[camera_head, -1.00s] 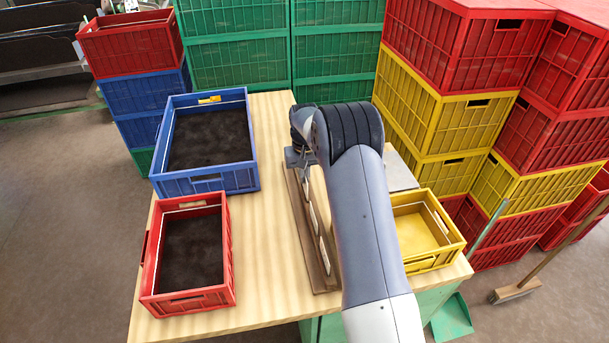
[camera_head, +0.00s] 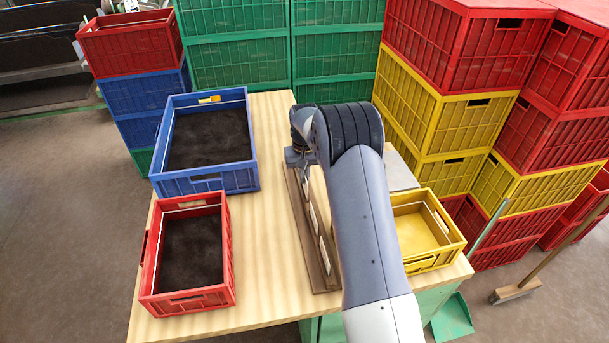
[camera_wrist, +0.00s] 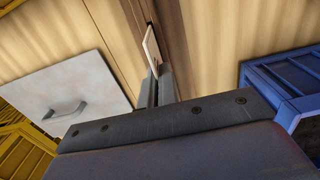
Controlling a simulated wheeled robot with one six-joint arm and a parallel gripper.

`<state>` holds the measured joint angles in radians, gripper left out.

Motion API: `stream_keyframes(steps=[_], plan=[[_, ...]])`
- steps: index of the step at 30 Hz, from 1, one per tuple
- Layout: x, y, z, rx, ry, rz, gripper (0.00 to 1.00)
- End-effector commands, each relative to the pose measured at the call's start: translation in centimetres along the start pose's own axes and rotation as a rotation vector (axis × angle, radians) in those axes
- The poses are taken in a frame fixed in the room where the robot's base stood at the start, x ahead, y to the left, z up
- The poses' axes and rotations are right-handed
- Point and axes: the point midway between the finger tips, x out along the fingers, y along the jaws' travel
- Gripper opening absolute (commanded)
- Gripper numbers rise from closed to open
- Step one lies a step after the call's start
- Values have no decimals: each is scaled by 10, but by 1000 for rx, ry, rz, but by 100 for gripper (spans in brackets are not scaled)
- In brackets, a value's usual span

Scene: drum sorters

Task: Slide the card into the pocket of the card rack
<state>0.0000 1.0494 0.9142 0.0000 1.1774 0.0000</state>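The card rack (camera_head: 328,283) is a long narrow brown wooden strip on the table, with pale panels along it; my arm hides part of it. In the wrist view the brown strip (camera_wrist: 173,35) runs up from my fingertips. A thin pale card (camera_wrist: 151,46) stands on edge at the tips of my gripper (camera_wrist: 157,77), whose two fingers are close together on it. The card lies in front of or against the rack; I cannot tell whether its edge is in a pocket. In the head view my gripper (camera_head: 297,158) is at the rack's far end, mostly hidden.
A blue crate (camera_head: 252,178) and a red crate (camera_head: 190,301) stand left of the rack, a yellow crate (camera_head: 435,262) to its right. A grey plate with a handle (camera_wrist: 62,92) lies beside the rack. Bare tabletop (camera_head: 265,260) lies between rack and left crates.

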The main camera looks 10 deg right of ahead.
Motion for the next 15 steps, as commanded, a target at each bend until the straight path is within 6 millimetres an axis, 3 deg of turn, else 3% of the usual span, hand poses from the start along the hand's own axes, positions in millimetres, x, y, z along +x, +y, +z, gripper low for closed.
stream_keyframes(steps=[15], plan=[[14,0,0,0,-1,0,0]])
